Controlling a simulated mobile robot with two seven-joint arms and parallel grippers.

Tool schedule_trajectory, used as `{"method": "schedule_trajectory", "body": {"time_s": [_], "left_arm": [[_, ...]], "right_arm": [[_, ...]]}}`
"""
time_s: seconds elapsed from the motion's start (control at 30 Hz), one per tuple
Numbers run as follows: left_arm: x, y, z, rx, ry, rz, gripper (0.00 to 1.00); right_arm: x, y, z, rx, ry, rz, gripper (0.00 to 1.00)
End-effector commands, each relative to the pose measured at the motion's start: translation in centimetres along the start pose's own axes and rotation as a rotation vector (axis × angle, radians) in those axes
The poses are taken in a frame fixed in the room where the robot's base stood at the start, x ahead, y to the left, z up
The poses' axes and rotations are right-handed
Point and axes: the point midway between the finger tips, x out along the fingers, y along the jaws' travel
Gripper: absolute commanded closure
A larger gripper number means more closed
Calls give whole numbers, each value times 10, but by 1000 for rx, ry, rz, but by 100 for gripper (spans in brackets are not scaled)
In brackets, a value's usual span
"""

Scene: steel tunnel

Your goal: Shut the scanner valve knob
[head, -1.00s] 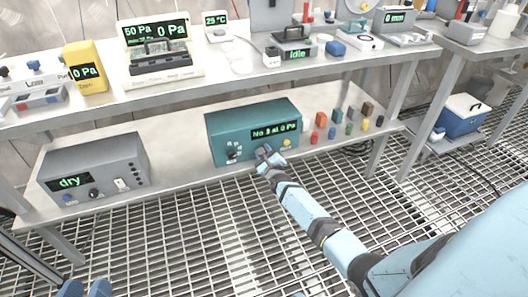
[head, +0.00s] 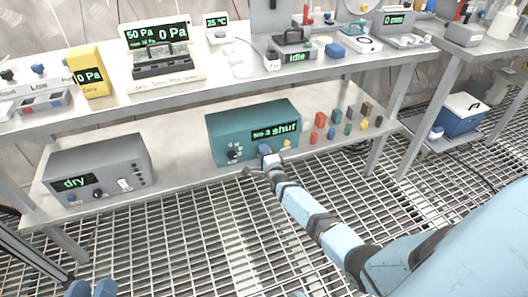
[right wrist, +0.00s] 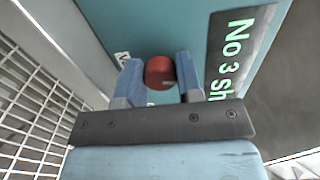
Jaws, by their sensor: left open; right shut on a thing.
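The scanner is a teal box (head: 225,143) on the lower shelf; its green display (head: 274,131) reads "No 3 shut". In the right wrist view the display (right wrist: 238,48) shows "No 3 sh" before it is cut off. The valve knob (right wrist: 159,72) is red and round, on the teal front panel, between the two blue fingers. My right gripper (head: 266,152) is shut on it and hides it in the head view. My left gripper (head: 91,289) is open at the bottom left edge, partly cut off, far from the scanner.
A grey box (head: 100,165) reading "dry" stands left on the same shelf. Several small coloured blocks (head: 332,132) sit right of the scanner. The upper shelf above holds gauges and instruments. A blue cooler (head: 460,117) stands at the right. The grating floor in front is clear.

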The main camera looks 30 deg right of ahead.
Motion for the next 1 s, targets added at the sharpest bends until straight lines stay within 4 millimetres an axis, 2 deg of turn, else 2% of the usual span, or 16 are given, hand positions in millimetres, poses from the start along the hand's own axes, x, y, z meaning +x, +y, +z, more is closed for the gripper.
{"method": "schedule_trajectory", "body": {"time_s": [0.4, 1.0], "left_arm": [[0, 2, -12, 3, 41, -2, 57], [-1, 1, -11, 11, 37, 0, 57]], "right_arm": [[0, 1, 0, -203, 0, 1, 90], [-1, 2, 0, -238, 0, 2, 90]]}}
